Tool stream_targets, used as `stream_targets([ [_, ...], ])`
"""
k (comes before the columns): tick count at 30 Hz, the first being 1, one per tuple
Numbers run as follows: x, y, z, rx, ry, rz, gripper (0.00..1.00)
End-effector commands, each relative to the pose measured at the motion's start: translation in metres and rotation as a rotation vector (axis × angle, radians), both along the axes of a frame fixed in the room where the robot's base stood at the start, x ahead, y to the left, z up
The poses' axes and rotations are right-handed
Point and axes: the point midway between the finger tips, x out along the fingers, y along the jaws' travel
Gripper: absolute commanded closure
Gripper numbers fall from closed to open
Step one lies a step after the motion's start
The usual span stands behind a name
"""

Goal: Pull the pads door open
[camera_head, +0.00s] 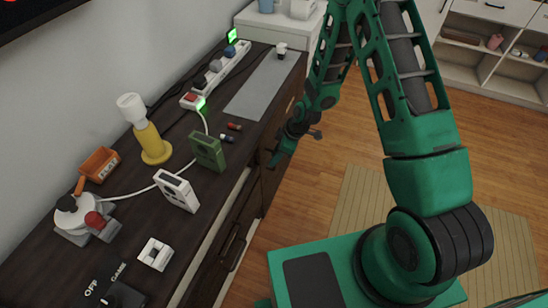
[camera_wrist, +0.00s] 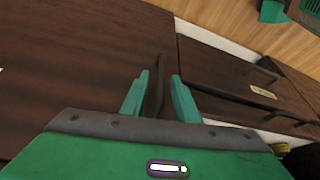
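A dark brown cabinet door (camera_wrist: 75,70) fills the left of the wrist view. Its dark upright bar handle (camera_wrist: 160,75) stands near the door's right edge. My gripper (camera_wrist: 159,76) has its two teal fingers apart, one on each side of the handle; I cannot tell whether either finger touches it. In the head view my gripper (camera_head: 280,155) is at the front of the dark cabinet (camera_head: 220,238), below its top edge. The handle between the fingers is hidden there. The door looks shut, and I can read no label on it.
A drawer front (camera_wrist: 235,75) with a pale label and dark handle adjoins the door on the right. The cabinet top carries a yellow lamp (camera_head: 152,143), a green box (camera_head: 208,150), a white box (camera_head: 177,190) and a power strip (camera_head: 223,70). Wooden floor (camera_head: 310,195) lies clear before the cabinet.

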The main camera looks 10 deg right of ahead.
Motion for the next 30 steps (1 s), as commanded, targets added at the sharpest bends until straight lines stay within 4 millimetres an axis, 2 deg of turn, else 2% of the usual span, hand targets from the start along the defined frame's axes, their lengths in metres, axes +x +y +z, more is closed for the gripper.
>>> stream_targets([
  [4, 0.0009, 0.0032, -0.0079, 0.0, 0.001, 0.0, 0.72],
  [13, 0.0015, 0.0036, -0.0092, 0.0, 0.0, 0.0, 0.72],
  [14, 0.0015, 0.0036, -0.0092, 0.0, 0.0, 0.0, 0.77],
  [17, 0.0013, 0.0036, -0.0091, 0.0, 0.0, 0.0, 1.0],
  [30, -0.0008, -0.0001, -0.0092, -0.001, -0.001, 0.042, 1.0],
])
